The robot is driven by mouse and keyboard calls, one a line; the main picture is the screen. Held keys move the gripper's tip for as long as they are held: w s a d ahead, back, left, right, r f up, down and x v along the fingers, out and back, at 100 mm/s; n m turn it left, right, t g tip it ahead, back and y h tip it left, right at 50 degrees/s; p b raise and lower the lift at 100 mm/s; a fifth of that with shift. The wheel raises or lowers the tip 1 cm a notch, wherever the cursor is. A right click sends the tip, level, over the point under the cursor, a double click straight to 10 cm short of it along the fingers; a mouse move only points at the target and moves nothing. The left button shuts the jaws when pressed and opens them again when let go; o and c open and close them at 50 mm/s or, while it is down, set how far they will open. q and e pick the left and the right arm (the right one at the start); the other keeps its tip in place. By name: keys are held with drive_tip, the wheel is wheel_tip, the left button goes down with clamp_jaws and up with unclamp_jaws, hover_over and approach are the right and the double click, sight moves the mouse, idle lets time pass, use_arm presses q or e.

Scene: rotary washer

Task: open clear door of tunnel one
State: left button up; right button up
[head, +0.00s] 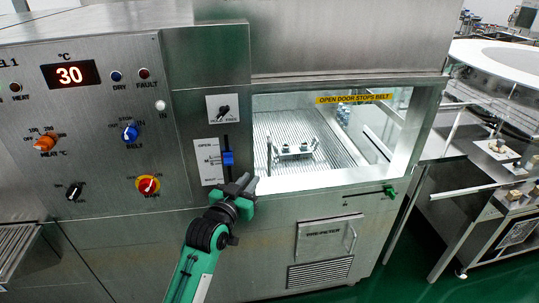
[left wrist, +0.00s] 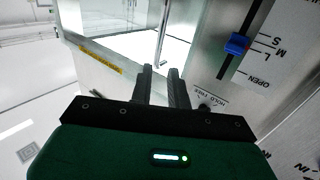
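The clear door (head: 330,135) of the tunnel is a see-through panel in a steel frame, with a yellow label reading OPEN DOOR STOPS BELT. It appears closed. A thin upright bar handle (head: 268,156) stands at its left side; the bar also shows in the left wrist view (left wrist: 162,35). My left gripper (head: 247,183) is just left of and below the bar, by the door's lower left corner. In the left wrist view its fingers (left wrist: 164,75) are apart with nothing between them, and the bar lies beyond the tips. My right gripper is out of view.
Left of the door is a slider with a blue knob (head: 228,158), close above my gripper. A control panel (head: 100,125) with knobs and a red 30 display is further left. A green-tipped rod (head: 389,191) is below the door. A round white table (head: 500,70) stands at right.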

sight(269, 156)
use_arm(q)
drive_tip(key=p+x, duration=0.3)
drive_tip(key=x, duration=0.9)
drive_tip(key=shift+r+p, duration=0.15)
drive_tip(key=shift+p, duration=0.15)
drive_tip(key=shift+x, duration=0.95)
drive_tip(key=shift+s, duration=0.1)
clamp_jaws()
